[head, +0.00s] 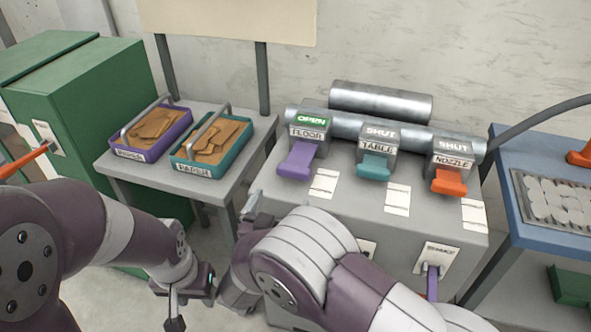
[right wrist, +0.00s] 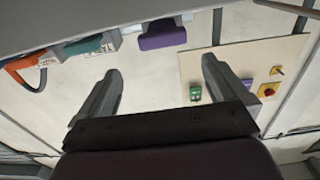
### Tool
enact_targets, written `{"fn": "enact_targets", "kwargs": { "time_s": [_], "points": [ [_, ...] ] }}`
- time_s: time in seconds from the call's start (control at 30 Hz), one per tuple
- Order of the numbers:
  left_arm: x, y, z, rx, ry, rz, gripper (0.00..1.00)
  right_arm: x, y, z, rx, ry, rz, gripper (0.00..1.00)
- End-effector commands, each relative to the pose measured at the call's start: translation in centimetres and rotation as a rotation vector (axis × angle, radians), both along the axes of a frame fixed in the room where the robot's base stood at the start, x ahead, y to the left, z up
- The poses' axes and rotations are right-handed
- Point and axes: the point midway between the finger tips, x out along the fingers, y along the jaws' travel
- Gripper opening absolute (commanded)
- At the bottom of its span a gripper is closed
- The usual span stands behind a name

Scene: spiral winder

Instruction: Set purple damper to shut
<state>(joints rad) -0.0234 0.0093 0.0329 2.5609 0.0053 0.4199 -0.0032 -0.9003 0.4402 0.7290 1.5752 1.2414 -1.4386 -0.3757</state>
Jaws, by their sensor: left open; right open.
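The purple damper handle (head: 298,161) sticks out from the leftmost damper box, labelled FLOOR, whose sign reads OPEN in green. The purple handle also shows upside down at the top of the right wrist view (right wrist: 162,36). My right gripper (head: 256,212) is below and left of the purple handle, apart from it. In the right wrist view its two fingers (right wrist: 160,85) are spread with nothing between them. My left gripper (head: 180,300) is low at the left, open, empty and away from the dampers.
A teal handle (head: 374,167) labelled TABLE and an orange handle (head: 449,183) labelled NOZZLE stand to the right, both signs reading SHUT. Purple (head: 178,134) and teal (head: 238,146) trays sit on a side table. A blue bench (head: 540,233) is at right.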

Motion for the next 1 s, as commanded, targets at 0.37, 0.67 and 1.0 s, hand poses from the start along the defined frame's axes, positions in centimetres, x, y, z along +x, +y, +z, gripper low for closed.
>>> {"fn": "enact_targets", "kwargs": {
  "time_s": [0.37,0.67,1.0],
  "points": [
    [0.0,0.0,-3.0,0.000,0.001,0.000,0.43,8.6,-2.9,-0.3,0.002,0.000,-0.001,1.00],
    [0.1,0.0,-3.2,0.000,0.001,0.000,0.43,10.4,-3.4,0.0,0.002,0.003,0.003,1.00],
    [0.0,0.0,-3.2,0.000,0.001,0.000,0.43,10.4,-3.4,0.0,0.002,0.003,0.003,0.35]
  ]
}}
